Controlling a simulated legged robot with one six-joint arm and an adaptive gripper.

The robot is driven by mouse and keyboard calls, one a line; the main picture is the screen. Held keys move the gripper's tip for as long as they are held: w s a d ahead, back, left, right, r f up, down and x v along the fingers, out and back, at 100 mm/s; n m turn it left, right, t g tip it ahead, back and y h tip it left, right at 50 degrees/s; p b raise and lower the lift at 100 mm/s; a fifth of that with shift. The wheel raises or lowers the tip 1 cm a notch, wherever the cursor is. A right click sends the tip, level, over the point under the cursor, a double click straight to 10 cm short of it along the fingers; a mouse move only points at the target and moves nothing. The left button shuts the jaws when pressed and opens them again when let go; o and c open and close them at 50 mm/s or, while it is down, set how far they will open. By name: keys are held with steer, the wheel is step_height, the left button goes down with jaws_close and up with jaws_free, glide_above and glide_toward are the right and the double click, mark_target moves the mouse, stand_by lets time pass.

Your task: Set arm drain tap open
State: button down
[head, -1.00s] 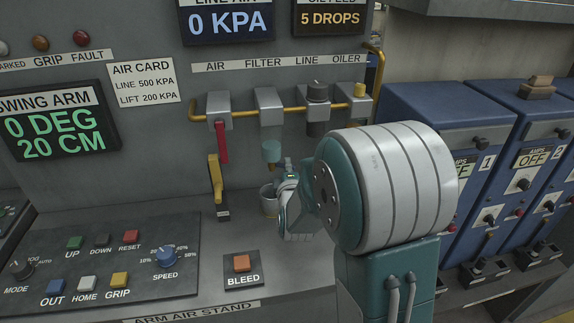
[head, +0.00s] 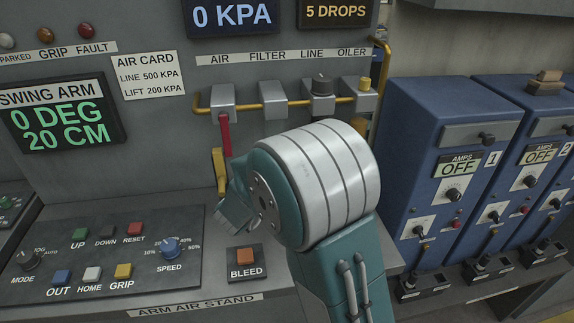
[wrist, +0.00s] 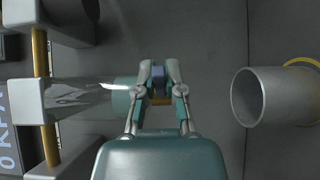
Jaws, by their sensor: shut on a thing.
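In the wrist view my gripper (wrist: 158,80) is shut on a small blue-grey piece, which I take to be the drain tap (wrist: 158,72). A brass-coloured part shows just below it, between the fingers. The tap sits at the end of the teal, glassy filter bowl (wrist: 122,98). The tap's exact turn is hard to tell.
A grey open cup (wrist: 250,97) stands apart, right of my gripper in the wrist view. A red lever (head: 225,135) and a yellow handle (head: 218,172) hang left of my arm. The button panel (head: 110,262) and bleed button (head: 244,256) lie below. Blue cabinets (head: 420,150) stand right.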

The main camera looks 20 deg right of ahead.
steer(key=shift+s+a+f+g, duration=0.1)
steer(key=shift+s+f+g, duration=0.05)
steer(key=shift+f+g, duration=0.25)
steer(key=c, duration=0.7)
jaws_free()
steer(key=shift+m, duration=0.3)
steer(key=shift+a+r, duration=0.1)
steer(key=shift+r, duration=0.1)
steer(key=v, duration=1.2)
steer(key=shift+f, duration=0.25)
